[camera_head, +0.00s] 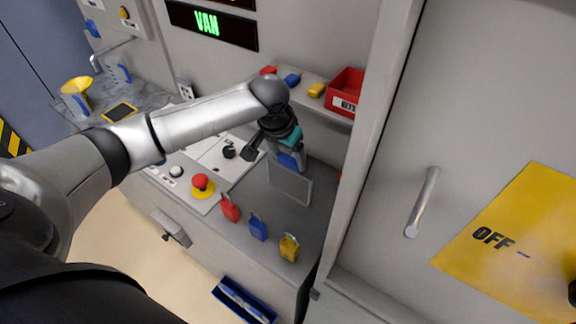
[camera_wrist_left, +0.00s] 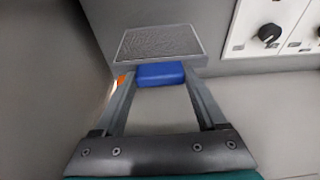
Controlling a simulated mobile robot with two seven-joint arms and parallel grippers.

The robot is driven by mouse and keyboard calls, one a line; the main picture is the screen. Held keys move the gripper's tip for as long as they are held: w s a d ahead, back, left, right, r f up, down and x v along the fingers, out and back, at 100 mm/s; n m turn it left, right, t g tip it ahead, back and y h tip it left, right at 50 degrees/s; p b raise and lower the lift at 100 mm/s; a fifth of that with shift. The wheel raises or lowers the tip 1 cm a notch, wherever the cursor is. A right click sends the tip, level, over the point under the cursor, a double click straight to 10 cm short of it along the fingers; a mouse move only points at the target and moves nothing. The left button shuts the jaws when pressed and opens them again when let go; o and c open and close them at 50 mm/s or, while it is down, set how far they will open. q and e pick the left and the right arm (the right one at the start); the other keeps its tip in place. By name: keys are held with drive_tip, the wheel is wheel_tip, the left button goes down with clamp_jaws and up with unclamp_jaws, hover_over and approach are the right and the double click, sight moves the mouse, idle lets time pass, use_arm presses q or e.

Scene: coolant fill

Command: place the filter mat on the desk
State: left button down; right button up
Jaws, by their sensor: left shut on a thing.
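The filter mat is a flat grey mesh panel (camera_head: 290,184) with a light frame and a blue grip block (camera_head: 290,160) at its top. My left gripper (camera_head: 288,147) is shut on the blue grip block, and the panel hangs below it over the grey desk top (camera_head: 262,201). I cannot tell whether the panel's lower edge touches the desk. In the left wrist view the mesh panel (camera_wrist_left: 158,44) lies beyond the blue block (camera_wrist_left: 160,74), which sits between the two fingers. My right gripper is not in view.
Red (camera_head: 230,208), blue (camera_head: 258,227) and yellow (camera_head: 289,247) tags stand along the desk's front edge. A red emergency button (camera_head: 201,182) and a black knob (camera_head: 229,152) are left of the mat. A shelf with a red bin (camera_head: 345,92) is above, and a cabinet door (camera_head: 470,150) stands right.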

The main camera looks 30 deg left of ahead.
sight(287, 166)
use_arm(q)
drive_tip(key=shift+f, duration=1.85)
unclamp_jaws()
drive_tip(key=shift+f, duration=0.1)
drive_tip(key=v, duration=1.2)
drive_tip(key=shift+p, duration=0.35)
